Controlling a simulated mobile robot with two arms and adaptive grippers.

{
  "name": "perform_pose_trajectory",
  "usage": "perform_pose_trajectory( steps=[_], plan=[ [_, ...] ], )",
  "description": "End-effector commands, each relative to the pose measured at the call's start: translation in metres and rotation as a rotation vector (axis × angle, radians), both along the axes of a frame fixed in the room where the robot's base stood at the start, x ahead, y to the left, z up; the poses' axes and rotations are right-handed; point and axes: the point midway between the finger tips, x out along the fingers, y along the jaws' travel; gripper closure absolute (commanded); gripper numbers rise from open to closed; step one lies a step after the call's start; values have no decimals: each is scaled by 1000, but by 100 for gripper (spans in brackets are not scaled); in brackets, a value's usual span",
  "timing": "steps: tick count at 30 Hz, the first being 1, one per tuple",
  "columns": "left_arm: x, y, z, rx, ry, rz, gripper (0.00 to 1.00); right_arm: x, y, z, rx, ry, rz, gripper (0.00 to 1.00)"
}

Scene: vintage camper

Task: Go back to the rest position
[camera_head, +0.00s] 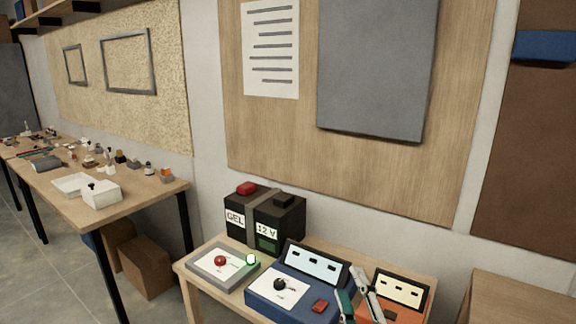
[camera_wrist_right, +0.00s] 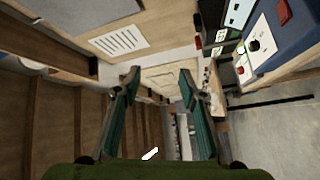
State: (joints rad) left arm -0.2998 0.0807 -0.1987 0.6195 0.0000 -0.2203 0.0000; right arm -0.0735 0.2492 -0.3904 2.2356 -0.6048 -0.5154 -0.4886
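My right gripper (camera_head: 352,281) shows at the bottom of the head view, right of centre, in front of the blue device (camera_head: 262,292) and the orange device (camera_head: 412,311). In the right wrist view my right gripper (camera_wrist_right: 160,74) has its two greenish fingers spread wide apart, with nothing between them. My left gripper is not in the head view. The rest position itself is not marked by anything I see.
A small wooden table (camera_head: 190,266) holds the devices, a grey box with a red knob (camera_head: 221,261) and a black battery (camera_head: 283,220). A long workbench (camera_head: 130,205) with small items stands left. Boxes (camera_head: 146,266) lie under it. Floor (camera_head: 55,275) is clear at lower left.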

Motion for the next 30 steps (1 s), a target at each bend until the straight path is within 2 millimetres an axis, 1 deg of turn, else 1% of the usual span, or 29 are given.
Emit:
perform_pose_trajectory(
  steps=[1, 2, 3, 5, 6, 8, 9, 11, 12, 15, 17, 18, 23, 24, 29, 30],
  plan=[
    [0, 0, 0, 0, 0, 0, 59, -8, -19, -33, 102, 129, -55, 62],
    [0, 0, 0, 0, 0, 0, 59, -14, -30, -53, 162, 206, -89, 62],
    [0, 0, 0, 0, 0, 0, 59, -25, -42, -79, 239, 307, -134, 62],
    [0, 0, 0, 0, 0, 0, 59, -45, -58, -117, 349, 453, -204, 62],
    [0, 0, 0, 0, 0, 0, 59, -62, -66, -142, 417, 548, -252, 62],
    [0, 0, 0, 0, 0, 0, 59, -89, -75, -174, 508, 681, -321, 62],
    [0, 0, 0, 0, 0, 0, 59, -108, -79, -192, 560, 760, -363, 62],
    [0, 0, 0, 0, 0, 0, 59, -135, -82, -215, 627, 866, -422, 62],
    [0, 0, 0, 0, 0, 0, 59, -152, -83, -227, 663, 928, -456, 62],
    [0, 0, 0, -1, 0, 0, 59, -192, -85, -250, 738, 1062, -535, 62],
    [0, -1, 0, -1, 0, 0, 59, -214, -84, -260, 776, 1134, -580, 62],
    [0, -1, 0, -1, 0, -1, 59, -230, -84, -266, 798, 1181, -610, 62],
    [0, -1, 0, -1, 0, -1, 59, -287, -80, -282, 870, 1349, -720, 62],
    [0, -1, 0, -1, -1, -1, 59, -279, -80, -296, 864, 1346, -717, 62],
    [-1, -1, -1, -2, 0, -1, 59, -269, -78, -340, 854, 1358, -723, 62],
    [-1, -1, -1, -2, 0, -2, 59, -268, -78, -352, 852, 1363, -725, 62]
  ],
)
